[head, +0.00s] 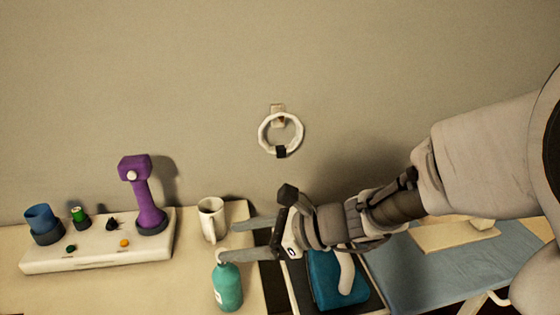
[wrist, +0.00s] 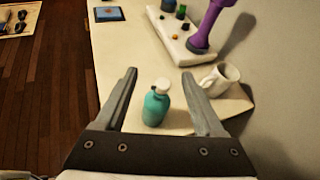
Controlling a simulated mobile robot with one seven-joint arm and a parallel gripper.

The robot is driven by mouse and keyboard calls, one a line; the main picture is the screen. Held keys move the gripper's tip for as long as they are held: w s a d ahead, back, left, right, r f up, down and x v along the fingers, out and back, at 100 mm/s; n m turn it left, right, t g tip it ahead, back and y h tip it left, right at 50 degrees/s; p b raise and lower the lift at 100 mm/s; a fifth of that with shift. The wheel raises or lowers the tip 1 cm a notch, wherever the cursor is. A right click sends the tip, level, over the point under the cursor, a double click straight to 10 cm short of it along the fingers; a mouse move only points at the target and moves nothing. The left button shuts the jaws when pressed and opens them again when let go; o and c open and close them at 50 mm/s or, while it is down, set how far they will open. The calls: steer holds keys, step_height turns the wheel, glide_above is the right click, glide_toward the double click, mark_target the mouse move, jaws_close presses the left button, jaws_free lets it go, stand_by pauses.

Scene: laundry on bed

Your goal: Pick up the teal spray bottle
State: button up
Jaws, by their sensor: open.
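The teal spray bottle (head: 228,287) stands upright near the right end of the tabletop in the head view, its white top close to my near finger. In the wrist view the teal bottle (wrist: 155,107), with a white cap, appears between my two fingers, a little beyond the palm. My gripper (head: 228,240) is open and points left, at about the height of the bottle's top. In the wrist view my gripper (wrist: 165,75) has its fingers spread with nothing held. I cannot tell whether a finger touches the bottle.
A white mug (head: 211,220) stands just behind the bottle, near my far finger. A white board (head: 100,252) with a purple handled tool (head: 146,195) and small blue and green items lies to the left. A ring (head: 280,134) hangs on the wall. The tabletop (wrist: 115,60) left of the bottle is clear.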

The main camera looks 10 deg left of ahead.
mark_target(230, 267)
steer(key=shift+m, duration=0.7)
steer(key=f, duration=0.3)
steer(key=f+b, duration=0.1)
steer(key=f, duration=0.2)
steer(key=w+f+b, duration=0.1)
steer(key=f, duration=0.1)
steer(key=shift+a+f, duration=0.3)
steer(key=shift+f, duration=0.1)
steer(key=b+x, duration=0.1)
steer(key=x, duration=0.6)
steer(key=shift+w+a+r+y, duration=0.2)
steer(key=shift+a+y, duration=0.1)
jaws_close()
